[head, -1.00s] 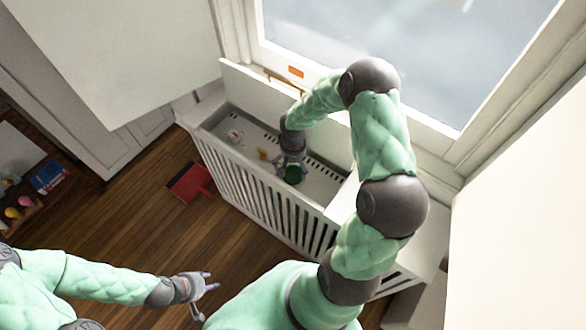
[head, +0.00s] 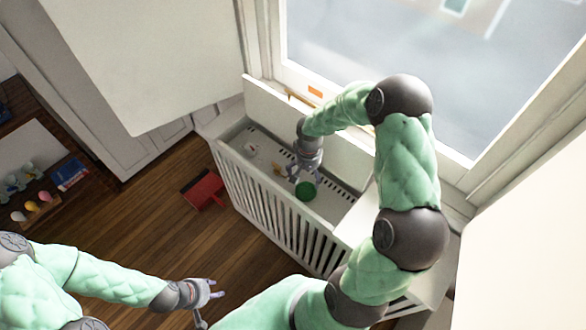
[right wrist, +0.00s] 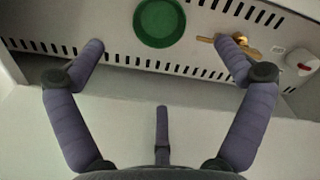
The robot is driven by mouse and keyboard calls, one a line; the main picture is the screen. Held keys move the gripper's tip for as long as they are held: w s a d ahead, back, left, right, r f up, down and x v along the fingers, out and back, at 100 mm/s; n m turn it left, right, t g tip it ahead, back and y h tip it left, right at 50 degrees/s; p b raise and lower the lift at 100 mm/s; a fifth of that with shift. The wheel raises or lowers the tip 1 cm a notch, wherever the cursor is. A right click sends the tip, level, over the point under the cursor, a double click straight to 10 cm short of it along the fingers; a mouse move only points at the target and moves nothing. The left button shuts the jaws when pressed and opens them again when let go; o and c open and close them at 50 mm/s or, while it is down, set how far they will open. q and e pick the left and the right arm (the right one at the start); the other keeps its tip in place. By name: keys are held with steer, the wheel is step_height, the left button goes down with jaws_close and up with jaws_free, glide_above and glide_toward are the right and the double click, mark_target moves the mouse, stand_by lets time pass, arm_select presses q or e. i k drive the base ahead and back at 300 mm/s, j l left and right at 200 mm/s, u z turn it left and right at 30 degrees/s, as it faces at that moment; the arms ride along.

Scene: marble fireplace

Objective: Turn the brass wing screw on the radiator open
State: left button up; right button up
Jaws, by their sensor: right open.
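The brass wing screw (head: 278,169) shows small and blurred inside the opened white radiator housing (head: 262,208). In the right wrist view the brass screw (right wrist: 242,44) lies at the upper right, with one fingertip of my right gripper beside or over its left end. I cannot tell whether they touch. My right gripper (head: 303,173) is open and empty, reaching down into the housing. A round green object (head: 306,190) lies just below it, and in the right wrist view the green object (right wrist: 159,22) is between and beyond the fingertips. My left gripper (head: 210,293) is open and empty over the floor.
A white valve-like part with a red mark (right wrist: 302,62) is right of the screw in the right wrist view. The housing's slatted front wall and the window (head: 420,60) border the space. A red dustpan-like object (head: 203,189) lies on the wooden floor.

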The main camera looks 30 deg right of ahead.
mark_target(277, 167)
steer(key=i+j+z, duration=0.8)
steer(key=j, duration=0.15)
